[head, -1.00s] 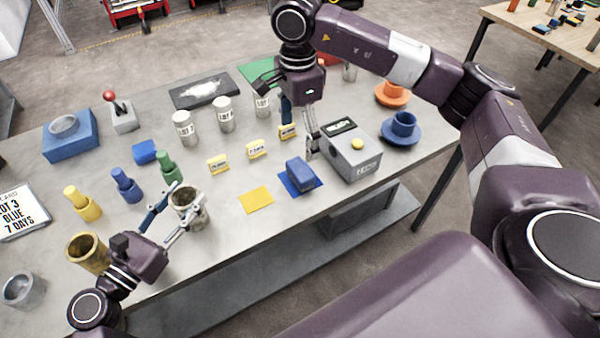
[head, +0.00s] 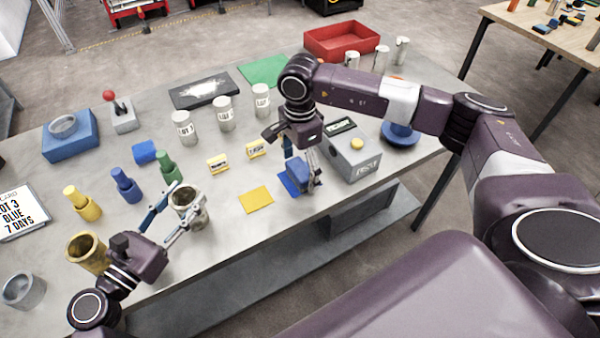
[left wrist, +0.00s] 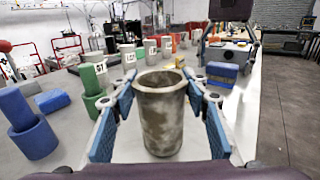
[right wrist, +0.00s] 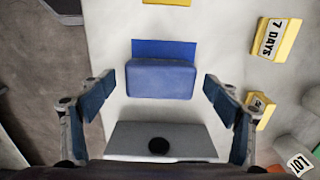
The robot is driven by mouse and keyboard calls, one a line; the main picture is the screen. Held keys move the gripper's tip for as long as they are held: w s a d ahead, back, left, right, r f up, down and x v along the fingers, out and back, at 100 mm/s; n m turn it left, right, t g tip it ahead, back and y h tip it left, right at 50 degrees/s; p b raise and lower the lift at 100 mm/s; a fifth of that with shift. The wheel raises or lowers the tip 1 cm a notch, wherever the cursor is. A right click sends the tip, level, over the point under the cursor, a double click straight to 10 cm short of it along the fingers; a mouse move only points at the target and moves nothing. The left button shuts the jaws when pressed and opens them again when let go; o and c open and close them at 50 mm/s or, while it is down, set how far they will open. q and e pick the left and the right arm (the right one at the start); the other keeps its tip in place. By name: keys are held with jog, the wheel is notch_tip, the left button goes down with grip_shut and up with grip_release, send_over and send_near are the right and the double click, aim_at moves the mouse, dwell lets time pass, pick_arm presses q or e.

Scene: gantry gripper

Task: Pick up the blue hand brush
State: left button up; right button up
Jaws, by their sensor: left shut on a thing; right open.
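A blue block-shaped piece, the likely hand brush (head: 294,172), lies on a blue square mat (head: 287,184); no bristles show. The right wrist view shows the brush (right wrist: 160,80) between and ahead of my right fingers, with the mat (right wrist: 165,49) beyond it. My right gripper (head: 312,186) is open over it, its fingers (right wrist: 165,95) apart on either side; contact is not visible. My left gripper (head: 178,212) is shut on a mottled grey-brown cup (head: 187,200), which stands upright between its blue finger pads in the left wrist view (left wrist: 162,115).
A grey box (head: 352,155) with a yellow button stands close to the right of the brush. A yellow mat (head: 256,200) lies to its left. Small yellow signs (head: 218,165), white cans (head: 222,113) and coloured posts stand further left. A red bin (head: 343,41) stands behind.

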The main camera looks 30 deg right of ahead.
aim_at(300, 168)
jog(key=shift+f, duration=0.3)
jog(key=shift+c, duration=0.7)
jog(key=c, duration=1.2)
notch_tip(300, 168, up, 10)
jog(key=shift+r, duration=0.1)
jog(key=shift+c, duration=0.2)
jog(key=o, duration=0.7)
jog(key=c, duration=0.4)
